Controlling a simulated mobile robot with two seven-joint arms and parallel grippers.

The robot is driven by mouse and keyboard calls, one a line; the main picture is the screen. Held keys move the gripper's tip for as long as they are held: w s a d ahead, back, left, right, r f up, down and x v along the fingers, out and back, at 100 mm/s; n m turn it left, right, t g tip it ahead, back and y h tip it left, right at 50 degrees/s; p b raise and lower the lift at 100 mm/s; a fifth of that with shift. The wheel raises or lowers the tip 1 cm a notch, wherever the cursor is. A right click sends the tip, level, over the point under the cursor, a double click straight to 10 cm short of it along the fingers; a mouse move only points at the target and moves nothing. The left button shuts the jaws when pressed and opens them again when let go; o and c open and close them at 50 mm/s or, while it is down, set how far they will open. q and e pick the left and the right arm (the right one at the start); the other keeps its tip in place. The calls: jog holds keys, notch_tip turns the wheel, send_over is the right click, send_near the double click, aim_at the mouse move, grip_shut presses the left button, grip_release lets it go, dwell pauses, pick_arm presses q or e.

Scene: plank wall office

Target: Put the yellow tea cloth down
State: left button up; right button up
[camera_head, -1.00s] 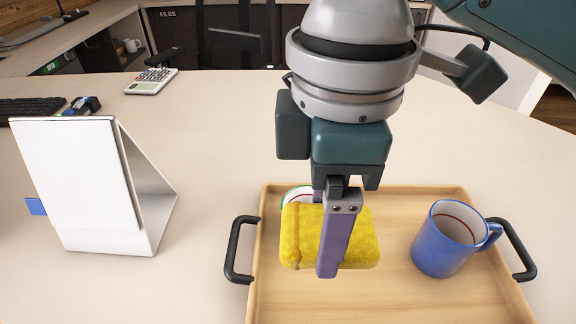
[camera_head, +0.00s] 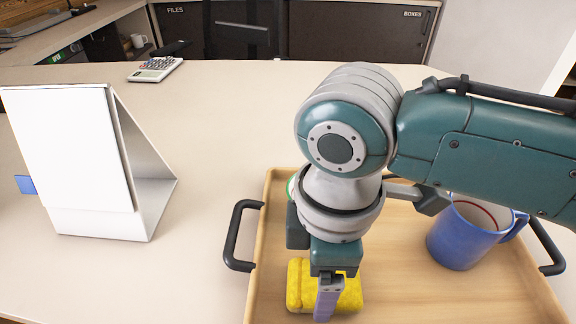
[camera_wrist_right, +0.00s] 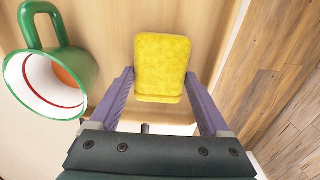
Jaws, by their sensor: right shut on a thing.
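The yellow tea cloth (camera_head: 347,296), a folded pad, is over the near left part of the wooden tray (camera_head: 440,292). My right gripper (camera_head: 326,308) comes down over it and is shut on it. In the right wrist view the cloth (camera_wrist_right: 162,62) lies between the two purple fingers (camera_wrist_right: 160,78). I cannot tell whether its underside touches the tray. My left gripper is not in view.
A blue mug (camera_head: 459,238) stands on the tray's right side, partly behind my arm. A green mug (camera_wrist_right: 72,78) is beside the gripper, mostly hidden in the head view. A white folded stand (camera_head: 75,150) and a calculator (camera_head: 155,69) are on the desk.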

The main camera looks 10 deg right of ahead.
jog(key=shift+f, duration=0.1)
jog(key=o, duration=1)
notch_tip(320, 180, up, 11)
jog(key=p, duration=0.4)
jog(key=shift+s+a+m+y, duration=0.8)
jog(key=shift+s+a+y, duration=0.2)
jog(key=shift+s+a, duration=0.6)
jog(key=s+d+m+t, duration=0.1)
jog(key=s+d+m, duration=0.2)
jog(key=d, duration=0.1)
jog(key=s+d+m+t+h, duration=0.1)
jog(key=s+d+m, duration=0.2)
jog(key=d+m, duration=0.1)
jog(key=s+d+m+t, duration=0.1)
jog(key=s+d+m, duration=0.2)
jog(key=d+m, duration=0.1)
jog(key=shift+d+f+t+h, duration=0.3)
jog(key=shift+f+h, duration=0.05)
jog(key=shift+h, duration=0.05)
